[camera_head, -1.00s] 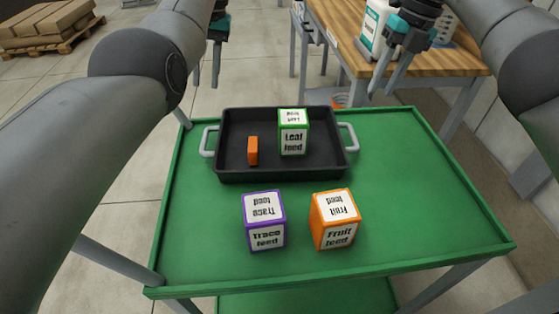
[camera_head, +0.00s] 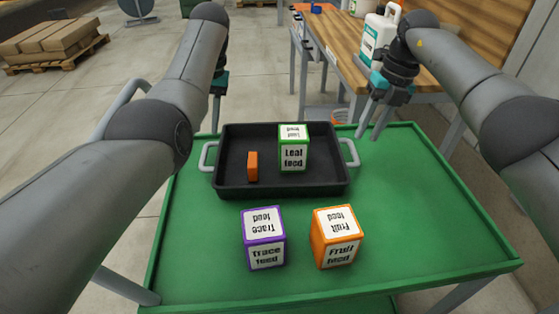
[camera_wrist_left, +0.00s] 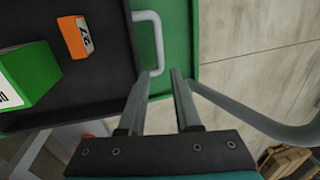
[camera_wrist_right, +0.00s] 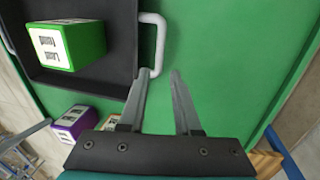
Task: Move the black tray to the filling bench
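The black tray (camera_head: 240,190) lies on a green cart top, with a white handle at each end. It holds a green "Leaf feed" box (camera_head: 293,150) and a small orange block (camera_head: 253,166). My left gripper (camera_wrist_left: 162,73) is open and empty near the tray's left handle (camera_wrist_left: 157,40); in the head view my arm partly hides it. My right gripper (camera_wrist_right: 159,73) is open and empty near the right handle (camera_wrist_right: 159,40); its fingers (camera_head: 369,134) show just right of that handle in the head view. Whether either touches a handle cannot be told.
A purple "Trace feed" box (camera_head: 264,238) and an orange "Fruit feed" box (camera_head: 336,237) stand on the green cart (camera_head: 430,220) in front of the tray. A wooden-topped bench (camera_head: 345,62) with a white jug (camera_head: 379,32) stands behind. Boxes on a pallet (camera_head: 45,38) are far left.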

